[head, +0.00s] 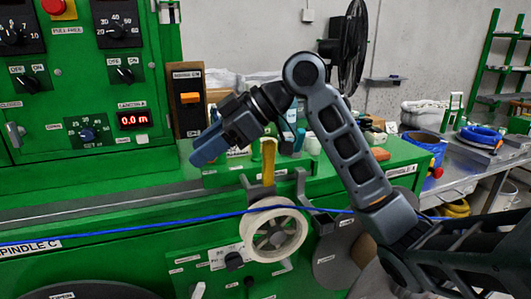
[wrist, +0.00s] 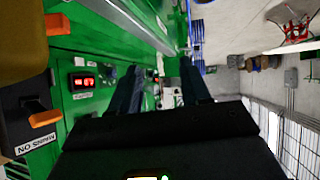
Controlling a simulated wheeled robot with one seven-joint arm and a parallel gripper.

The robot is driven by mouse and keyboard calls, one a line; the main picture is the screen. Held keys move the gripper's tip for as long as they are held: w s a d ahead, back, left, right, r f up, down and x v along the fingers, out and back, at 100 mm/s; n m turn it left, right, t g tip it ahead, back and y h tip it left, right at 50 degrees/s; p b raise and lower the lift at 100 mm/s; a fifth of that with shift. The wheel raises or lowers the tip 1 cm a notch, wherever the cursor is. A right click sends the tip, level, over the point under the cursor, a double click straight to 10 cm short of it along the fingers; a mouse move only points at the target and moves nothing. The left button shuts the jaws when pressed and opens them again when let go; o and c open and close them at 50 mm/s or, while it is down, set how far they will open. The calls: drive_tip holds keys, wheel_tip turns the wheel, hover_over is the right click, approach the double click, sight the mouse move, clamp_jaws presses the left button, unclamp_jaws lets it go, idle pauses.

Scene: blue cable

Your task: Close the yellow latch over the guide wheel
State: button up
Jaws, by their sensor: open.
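The yellow latch (head: 268,160) stands upright in the head view, on a bracket above the guide wheel (head: 270,253). The guide wheel is a pale ring with a grey hub on the front of the green bench. The blue cable (head: 130,229) runs from the left edge across the upper part of the wheel and on to the right. My gripper (head: 203,152) is open and empty, up and to the left of the latch, apart from it. Its two dark blue fingers also show in the wrist view (wrist: 160,85), spread apart. I cannot make out the latch or wheel in the wrist view.
A green control panel (head: 88,85) with knobs and a red display fills the left. A dark box with an orange switch (head: 190,98) stands close behind my gripper. A grey bracket (head: 318,214) sits right of the wheel. Boxes and bottles crowd the bench behind.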

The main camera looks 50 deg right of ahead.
sight(263, 159)
drive_tip(key=s+d+r+g+h, duration=0.1)
drive_tip(key=s+d, duration=0.1)
drive_tip(key=d, duration=0.1)
drive_tip(key=s+d+r+n+g+h, duration=0.1)
drive_tip(key=s+d+g, duration=0.1)
drive_tip(key=s+d, duration=0.1)
drive_tip(key=s+d+r+g+h, duration=0.1)
drive_tip(key=s+d+h, duration=0.1)
drive_tip(key=d, duration=0.3)
drive_tip(key=shift+s+r+n+g, duration=0.25)
drive_tip(key=shift+s+n+g, duration=0.15)
drive_tip(key=shift+s, duration=0.35)
drive_tip(key=shift+p+x, duration=0.3)
drive_tip(key=shift+x, duration=3.5)
drive_tip(key=shift+d, duration=0.1)
clamp_jaws()
